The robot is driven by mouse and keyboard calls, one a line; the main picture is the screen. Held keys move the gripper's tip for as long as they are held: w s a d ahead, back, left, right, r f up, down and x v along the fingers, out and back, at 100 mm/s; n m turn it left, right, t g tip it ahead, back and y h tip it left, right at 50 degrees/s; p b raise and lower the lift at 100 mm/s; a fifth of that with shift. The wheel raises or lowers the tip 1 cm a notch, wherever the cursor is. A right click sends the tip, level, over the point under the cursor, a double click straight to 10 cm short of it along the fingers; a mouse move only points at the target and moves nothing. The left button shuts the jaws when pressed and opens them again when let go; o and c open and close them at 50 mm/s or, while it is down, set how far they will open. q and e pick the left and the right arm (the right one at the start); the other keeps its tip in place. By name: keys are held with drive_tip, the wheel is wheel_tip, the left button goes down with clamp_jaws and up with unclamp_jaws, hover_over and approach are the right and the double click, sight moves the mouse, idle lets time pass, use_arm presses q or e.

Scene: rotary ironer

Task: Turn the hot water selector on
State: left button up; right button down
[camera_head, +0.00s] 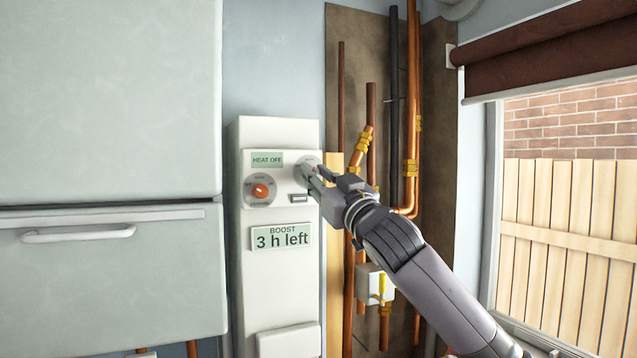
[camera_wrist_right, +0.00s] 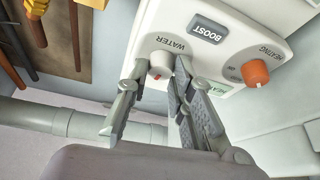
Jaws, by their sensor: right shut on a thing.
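The white control panel (camera_head: 283,290) stands on the wall in the head view. Its hot water selector is hidden there behind my right gripper (camera_head: 315,176). In the right wrist view the selector is a white knob with a red mark (camera_wrist_right: 160,64), next to the label "WATER". My right gripper (camera_wrist_right: 158,88) has its two fingers on either side of this knob and is shut on it. The orange heating knob (camera_head: 260,191) sits to the left in the head view; it also shows in the right wrist view (camera_wrist_right: 255,72). My left gripper is not in view.
A small display (camera_head: 267,160) reads "HEAT OFF", and a larger one (camera_head: 281,237) reads "BOOST 3 h left". A BOOST button (camera_wrist_right: 210,29) lies between the knobs. Copper pipes (camera_head: 411,120) run up the wall on the right. A grey-white cabinet (camera_head: 110,290) stands on the left.

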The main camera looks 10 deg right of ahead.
drive_tip(key=shift+s+a+m+h+b, duration=0.1)
drive_tip(key=shift+m+h+b, duration=1.1)
drive_tip(key=shift+m, duration=1.45)
drive_tip(key=shift+w+a+m+h+b, duration=0.15)
drive_tip(key=shift+m+h+b, duration=0.45)
drive_tip(key=shift+m+h, duration=1.55)
drive_tip(key=shift+s+a+m+h+b, duration=0.15)
drive_tip(key=shift+m+h+b, duration=0.8)
drive_tip(key=shift+m, duration=2.15)
drive_tip(key=shift+d+m, duration=0.1)
drive_tip(key=shift+m, duration=0.2)
drive_tip(key=c, duration=1.4)
unclamp_jaws()
drive_tip(key=shift+s, duration=0.1)
